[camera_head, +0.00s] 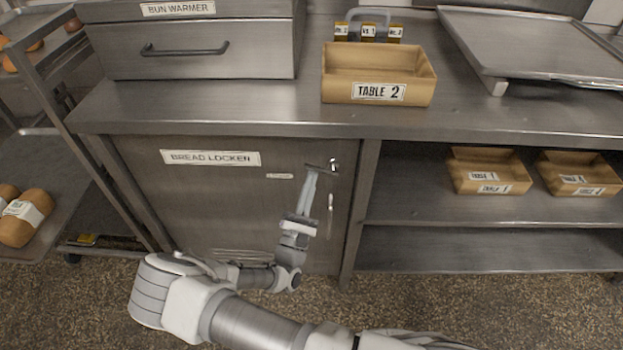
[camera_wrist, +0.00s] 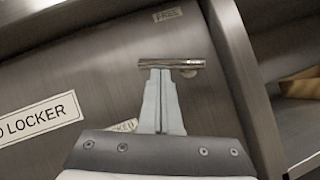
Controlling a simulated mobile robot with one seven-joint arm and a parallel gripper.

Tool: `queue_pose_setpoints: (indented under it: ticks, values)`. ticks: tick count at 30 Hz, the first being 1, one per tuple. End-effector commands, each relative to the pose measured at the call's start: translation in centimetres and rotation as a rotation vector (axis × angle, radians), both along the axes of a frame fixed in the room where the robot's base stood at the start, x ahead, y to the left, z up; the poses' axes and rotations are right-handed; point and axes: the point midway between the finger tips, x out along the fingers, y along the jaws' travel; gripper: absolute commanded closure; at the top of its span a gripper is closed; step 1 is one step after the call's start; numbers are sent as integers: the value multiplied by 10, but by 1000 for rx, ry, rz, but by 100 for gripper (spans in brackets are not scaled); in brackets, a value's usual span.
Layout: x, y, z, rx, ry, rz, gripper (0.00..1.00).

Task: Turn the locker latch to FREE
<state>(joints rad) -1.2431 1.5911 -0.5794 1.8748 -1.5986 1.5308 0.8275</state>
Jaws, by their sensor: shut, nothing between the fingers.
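The bread locker door (camera_head: 200,215) is closed beneath the counter. Its latch (camera_head: 333,165) is near the door's upper right corner. In the wrist view the latch's metal bar (camera_wrist: 170,63) points left from its round pivot, pointing straight at neither label. The FREE label (camera_wrist: 167,14) is above it. A partly covered label ending in "KED" (camera_wrist: 125,125) is at lower left. My gripper (camera_head: 312,171) is shut and empty, also seen in the wrist view (camera_wrist: 160,72). Its fingertips are at the bar's lower edge, near its left part; I cannot tell if they touch.
The counter edge (camera_head: 300,128) overhangs the door closely above my gripper. A vertical handle (camera_head: 330,203) is below the latch. A TABLE 2 box (camera_head: 378,62) stands on the counter. An open shelf (camera_head: 410,205) with boxes is to the right, a bread rack (camera_head: 100,215) to the left.

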Motion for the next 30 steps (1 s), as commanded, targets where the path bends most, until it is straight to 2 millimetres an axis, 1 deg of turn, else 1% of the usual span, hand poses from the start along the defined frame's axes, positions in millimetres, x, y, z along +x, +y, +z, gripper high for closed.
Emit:
queue_pose_setpoints:
  ticks: [1, 3, 17, 24, 30]
  values:
    - [0, 1, 10, 50, -2, -2, 100]
    - [1, 2, 14, 115, -5, 0, 100]
    - [0, -1, 38, 553, -20, -1, 100]
    - [0, -8, 49, 777, -28, -2, 100]
    - [0, -14, 55, 947, -34, -2, 100]
